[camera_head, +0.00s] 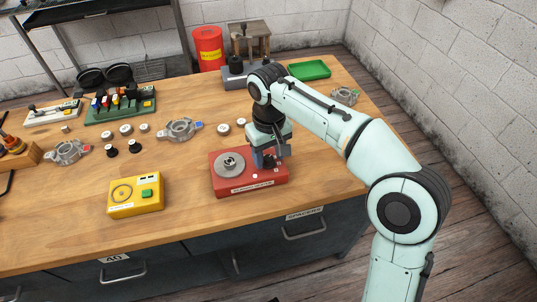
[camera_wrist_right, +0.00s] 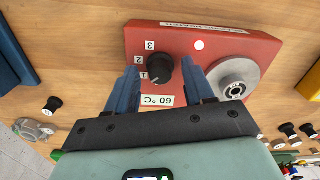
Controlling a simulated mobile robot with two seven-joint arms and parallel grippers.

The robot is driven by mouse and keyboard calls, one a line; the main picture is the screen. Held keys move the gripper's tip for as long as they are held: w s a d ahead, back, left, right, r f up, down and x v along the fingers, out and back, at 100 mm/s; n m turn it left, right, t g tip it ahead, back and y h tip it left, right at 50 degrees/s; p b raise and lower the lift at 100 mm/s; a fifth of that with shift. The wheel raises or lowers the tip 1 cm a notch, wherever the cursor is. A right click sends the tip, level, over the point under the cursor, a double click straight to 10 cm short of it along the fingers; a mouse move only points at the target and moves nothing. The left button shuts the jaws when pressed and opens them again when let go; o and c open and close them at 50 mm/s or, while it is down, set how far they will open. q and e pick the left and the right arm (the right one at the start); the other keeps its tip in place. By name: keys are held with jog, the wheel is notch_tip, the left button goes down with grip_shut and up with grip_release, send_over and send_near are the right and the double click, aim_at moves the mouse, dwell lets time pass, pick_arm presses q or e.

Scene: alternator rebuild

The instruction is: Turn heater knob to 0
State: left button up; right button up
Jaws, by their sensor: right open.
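The red heater (camera_head: 222,188) stands near the front edge of the workbench; it also shows in the right wrist view (camera_wrist_right: 262,48). It has a round metal plate (camera_head: 230,162) at its left. Its black knob (camera_wrist_right: 160,68) has the labels 1, 2 and 3 beside it, and a label reads 60 °C. I cannot clearly tell which number the knob points to. My right gripper (camera_head: 268,160) is open over the heater's right part, pointing down. In the right wrist view its two blue fingers lie on either side of the knob, with visible gaps. My left gripper is not in view.
A yellow box (camera_head: 120,209) with a green button stands left of the heater. Metal housings (camera_head: 181,130) and several small round parts lie behind. A green tray (camera_head: 309,69) and a red bin (camera_head: 208,47) are farther back. Bare wood surrounds the heater.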

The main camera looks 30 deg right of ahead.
grip_shut()
jog(key=n+p, duration=0.4)
jog(key=shift+r, duration=0.15)
jog(key=n+p, duration=0.2)
jog(key=n, duration=0.1)
jog(key=shift+n+p, duration=0.9)
jog(key=shift+n, duration=0.5)
